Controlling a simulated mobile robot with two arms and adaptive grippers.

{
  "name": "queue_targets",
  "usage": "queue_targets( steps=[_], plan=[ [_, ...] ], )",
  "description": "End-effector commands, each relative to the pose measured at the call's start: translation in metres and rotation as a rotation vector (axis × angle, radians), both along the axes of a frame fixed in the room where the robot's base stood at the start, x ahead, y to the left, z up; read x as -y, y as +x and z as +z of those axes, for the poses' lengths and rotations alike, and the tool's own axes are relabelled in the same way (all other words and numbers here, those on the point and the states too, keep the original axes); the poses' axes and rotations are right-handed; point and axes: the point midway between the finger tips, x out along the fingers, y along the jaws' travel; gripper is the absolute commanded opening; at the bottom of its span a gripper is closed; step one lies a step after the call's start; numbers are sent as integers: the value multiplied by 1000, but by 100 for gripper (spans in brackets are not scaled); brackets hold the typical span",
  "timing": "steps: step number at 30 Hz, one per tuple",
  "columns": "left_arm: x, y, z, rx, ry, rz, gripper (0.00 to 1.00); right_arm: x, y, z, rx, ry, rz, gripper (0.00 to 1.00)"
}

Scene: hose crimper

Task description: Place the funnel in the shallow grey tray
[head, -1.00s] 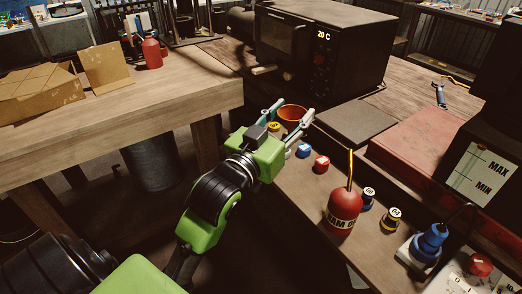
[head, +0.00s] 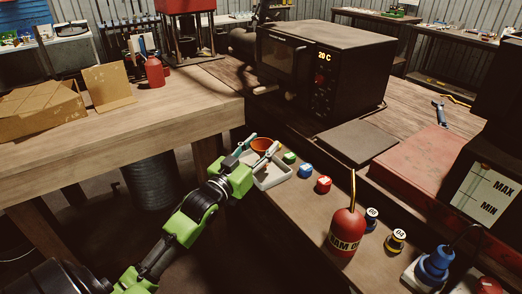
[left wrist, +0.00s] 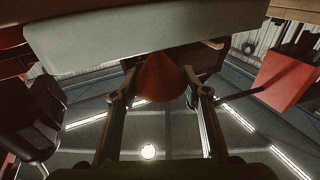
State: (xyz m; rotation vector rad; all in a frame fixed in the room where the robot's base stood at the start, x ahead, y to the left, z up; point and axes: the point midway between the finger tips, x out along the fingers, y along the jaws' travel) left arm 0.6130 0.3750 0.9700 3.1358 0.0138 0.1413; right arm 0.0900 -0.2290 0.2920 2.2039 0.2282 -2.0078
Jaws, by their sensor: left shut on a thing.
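The orange funnel (head: 262,146) is between the fingers of my left gripper (head: 263,146), which is shut on it. The shallow grey tray (head: 276,183) lies on the bench just beside and partly behind the gripper, which hides its left part. The funnel appears at the tray's far side; I cannot tell whether it touches the tray. In the left wrist view the funnel (left wrist: 160,80) shows between the fingertips, close to a pale grey wall (left wrist: 140,38) that looks like the tray's. My right gripper is not in view.
Green (head: 290,157), blue (head: 306,171) and red (head: 323,184) small blocks lie right of the tray. A red oil can (head: 346,232) stands nearer. A black oven (head: 320,65) stands behind. A gap separates this bench from the wooden table (head: 120,130).

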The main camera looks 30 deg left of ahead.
Motion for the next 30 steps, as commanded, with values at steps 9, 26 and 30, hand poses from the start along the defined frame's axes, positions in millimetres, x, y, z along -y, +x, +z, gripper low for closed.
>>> queue_targets(
  steps=[9,26,30],
  plan=[
    [0,0,-14,1,1,0,22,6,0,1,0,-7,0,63],
    [0,0,-17,0,1,0,59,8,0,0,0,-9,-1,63],
    [0,-1,-13,0,1,1,59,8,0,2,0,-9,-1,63]
  ],
)
